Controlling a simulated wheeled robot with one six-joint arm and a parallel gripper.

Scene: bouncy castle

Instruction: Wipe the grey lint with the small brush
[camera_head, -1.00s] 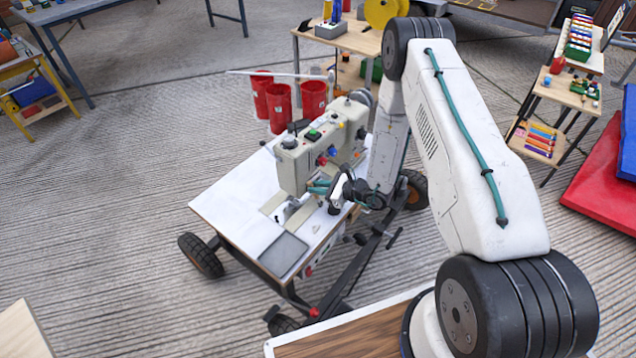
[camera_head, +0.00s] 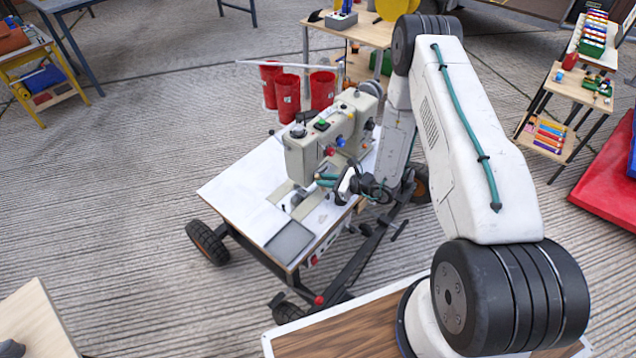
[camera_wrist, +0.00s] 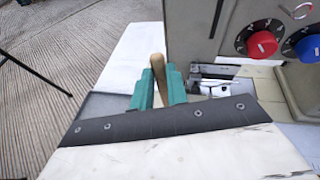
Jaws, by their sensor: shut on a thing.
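My gripper (camera_wrist: 160,88) has teal fingers and is shut on a tan wooden handle, the small brush (camera_wrist: 157,66). The brush's bristles are hidden. In the head view my gripper (camera_head: 327,180) is beside the needle end of a cream sewing machine (camera_head: 308,158), above the white table top. In the wrist view the sewing machine (camera_wrist: 190,28) stands just right of the fingers, with an opening in its bed close by. I cannot make out the grey lint in either view.
The white wheeled table (camera_head: 245,185) bears the machine and a grey inset panel (camera_head: 289,241). Red cups (camera_head: 321,90) stand behind the machine. A blue knob and a red knob (camera_wrist: 262,44) stick out near my gripper. A wooden surface (camera_head: 35,325) is at lower left.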

